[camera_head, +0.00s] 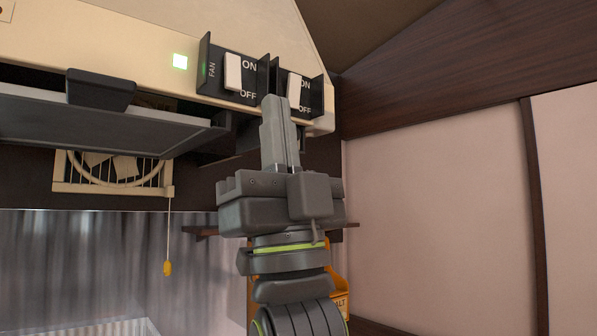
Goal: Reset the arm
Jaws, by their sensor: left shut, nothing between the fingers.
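My left gripper (277,103) rises from the bottom middle, its grey fingers together and pointing up. Its tips overlap the lower left of the right-hand ON/OFF switch (294,90) in the picture; I cannot tell whether they touch it. A second white switch, the fan switch (233,72), sits to the left of the tips, beside ON and OFF labels. My right gripper is not in view.
An orange box (340,290) is partly hidden behind my arm.

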